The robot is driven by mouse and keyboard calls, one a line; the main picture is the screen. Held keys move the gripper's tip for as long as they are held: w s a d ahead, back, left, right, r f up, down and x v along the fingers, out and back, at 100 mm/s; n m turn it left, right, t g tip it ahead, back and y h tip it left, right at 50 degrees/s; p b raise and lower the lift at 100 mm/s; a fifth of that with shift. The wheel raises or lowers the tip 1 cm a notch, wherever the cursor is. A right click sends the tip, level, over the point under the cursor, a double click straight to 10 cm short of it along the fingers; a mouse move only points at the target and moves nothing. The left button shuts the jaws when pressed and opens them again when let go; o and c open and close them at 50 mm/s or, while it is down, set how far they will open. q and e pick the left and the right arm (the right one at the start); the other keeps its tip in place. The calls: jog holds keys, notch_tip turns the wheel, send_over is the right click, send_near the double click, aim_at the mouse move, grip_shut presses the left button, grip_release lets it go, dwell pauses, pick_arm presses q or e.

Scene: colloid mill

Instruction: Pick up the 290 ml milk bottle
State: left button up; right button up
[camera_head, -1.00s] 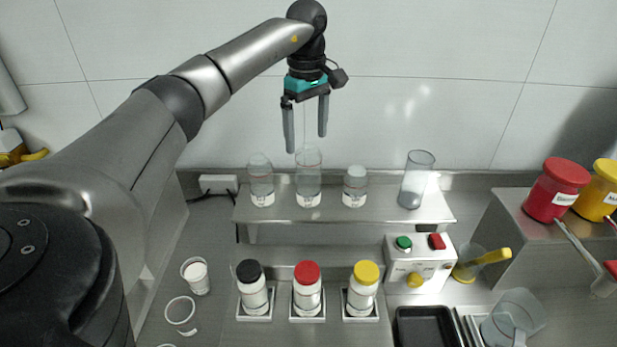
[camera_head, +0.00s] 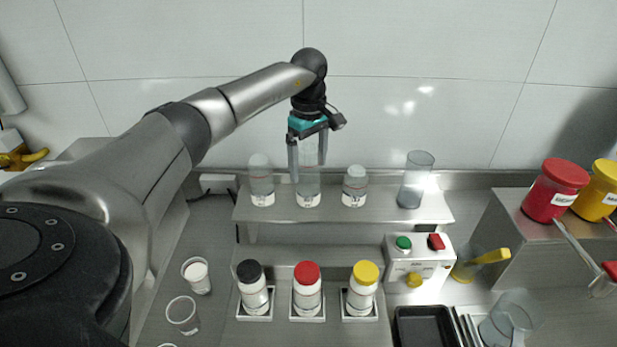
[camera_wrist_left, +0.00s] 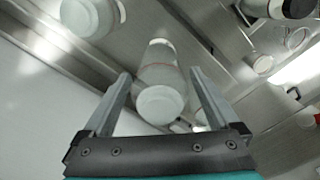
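Three clear bottles with white contents and small labels stand upright on the raised steel shelf: the left bottle (camera_head: 261,182), the middle bottle (camera_head: 308,187) and the right bottle (camera_head: 354,187). The label print is too small to tell which is the 290 ml one. My left gripper (camera_head: 308,165) points down with open fingers on either side of the middle bottle's upper part. In the left wrist view the middle bottle (camera_wrist_left: 160,75) lies between the spread fingers, with gaps showing. The right gripper is not in view.
A clear empty cylinder (camera_head: 415,180) stands to the right on the shelf (camera_head: 385,211). Below are black-, red- (camera_head: 307,285) and yellow-capped bottles and a button box (camera_head: 418,262). The neighbouring bottles stand close on both sides. The wall is close behind.

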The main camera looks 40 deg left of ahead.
pick_arm(q)
jog(key=c, duration=1.2)
